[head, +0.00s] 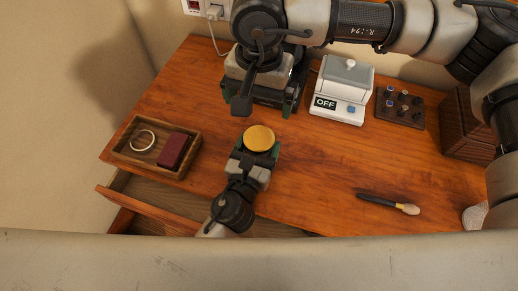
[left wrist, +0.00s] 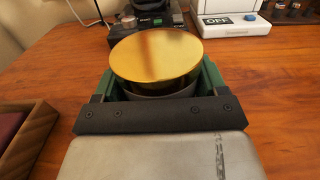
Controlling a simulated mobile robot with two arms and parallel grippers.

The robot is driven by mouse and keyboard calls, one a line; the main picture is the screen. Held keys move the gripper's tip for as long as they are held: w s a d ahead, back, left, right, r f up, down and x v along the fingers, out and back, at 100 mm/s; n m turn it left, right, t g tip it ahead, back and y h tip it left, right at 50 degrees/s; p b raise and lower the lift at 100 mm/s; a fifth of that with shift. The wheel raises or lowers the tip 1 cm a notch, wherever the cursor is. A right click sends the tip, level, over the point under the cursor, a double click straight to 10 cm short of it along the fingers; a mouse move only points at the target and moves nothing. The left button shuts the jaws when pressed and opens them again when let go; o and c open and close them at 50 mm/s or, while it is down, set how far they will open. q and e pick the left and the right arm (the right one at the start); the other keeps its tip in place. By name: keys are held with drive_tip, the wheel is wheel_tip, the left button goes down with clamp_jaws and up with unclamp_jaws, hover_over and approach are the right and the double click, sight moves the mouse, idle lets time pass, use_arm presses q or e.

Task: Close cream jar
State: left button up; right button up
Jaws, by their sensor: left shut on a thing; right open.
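The cream jar has a round gold lid (head: 259,138) on top, with its grey body mostly hidden below. In the left wrist view the lid (left wrist: 155,54) overhangs the grey jar body (left wrist: 172,104). I cannot tell whether the lid is fully seated.
A wooden tray (head: 126,153) with a ring (head: 143,140) and dark red box (head: 173,151) is at left, above an open drawer (head: 150,208). A white device (head: 340,92) marked OFF and a dark rack (head: 400,107) stand at back. A brush (head: 388,203) lies front right.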

drive_tip(key=shift+r, duration=0.2)
use_arm(q)
drive_tip(key=o, duration=1.8)
drive_tip(key=shift+c, duration=0.2)
drive_tip(key=b+v, duration=0.2)
drive_tip(key=v, duration=0.7)
drive_tip(key=shift+s+a+f+b, duration=0.1)
drive_tip(key=shift+s+f+b, duration=0.1)
drive_tip(key=shift+b, duration=0.15)
drive_tip(key=shift+s+a+r, duration=0.2)
drive_tip(key=shift+s, duration=0.45)
use_arm(e)
drive_tip(key=shift+f, duration=1.5)
